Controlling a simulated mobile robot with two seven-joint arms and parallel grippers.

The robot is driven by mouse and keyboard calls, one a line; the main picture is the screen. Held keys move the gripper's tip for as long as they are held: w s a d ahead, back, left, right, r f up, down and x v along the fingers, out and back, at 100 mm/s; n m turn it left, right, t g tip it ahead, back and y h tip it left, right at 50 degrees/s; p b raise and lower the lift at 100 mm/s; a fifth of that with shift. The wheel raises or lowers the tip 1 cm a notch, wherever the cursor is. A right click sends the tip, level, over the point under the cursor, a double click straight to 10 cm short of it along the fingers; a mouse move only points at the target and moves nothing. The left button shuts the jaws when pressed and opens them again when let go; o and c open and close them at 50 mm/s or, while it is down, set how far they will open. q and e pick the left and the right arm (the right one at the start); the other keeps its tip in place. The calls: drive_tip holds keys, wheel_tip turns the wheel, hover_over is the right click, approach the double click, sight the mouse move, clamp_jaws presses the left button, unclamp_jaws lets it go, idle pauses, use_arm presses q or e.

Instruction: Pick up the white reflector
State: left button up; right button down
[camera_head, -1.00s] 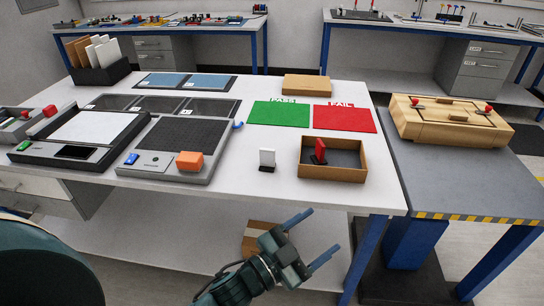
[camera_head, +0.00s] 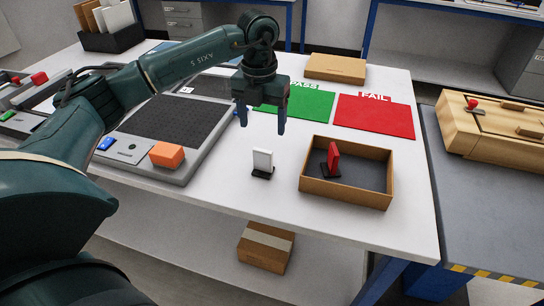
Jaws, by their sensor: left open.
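The white reflector (camera_head: 262,160) stands upright on a small black base on the white table (camera_head: 225,195), left of an open cardboard box. My left gripper (camera_head: 262,120) points down above the table, behind the reflector in the picture and clear of it. Its two fingers are apart with nothing between them. My right gripper is not in view.
The open box (camera_head: 312,190) holds a red reflector (camera_head: 333,158). Green PASS (camera_head: 300,102) and red FAIL (camera_head: 375,118) mats lie behind. An orange block (camera_head: 167,155) sits on a grey device at left. A closed box (camera_head: 335,67) lies farther back.

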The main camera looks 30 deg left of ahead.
use_arm(q)
hover_over(263, 170)
drive_tip(key=f, duration=0.5)
drive_tip(key=a+f, duration=0.1)
drive_tip(key=f, duration=0.1)
drive_tip(key=shift+w+f, duration=0.3)
drive_tip(key=shift+w, duration=0.1)
drive_tip(key=shift+s+d+f+p, duration=0.1)
drive_tip(key=shift+d+f+p, duration=0.1)
drive_tip(key=shift+f, duration=1.1)
drive_tip(key=shift+d+f+p, duration=0.1)
drive_tip(key=shift+d+f, duration=0.05)
drive_tip(key=shift+f, duration=1.15)
drive_tip(key=c, duration=1.1)
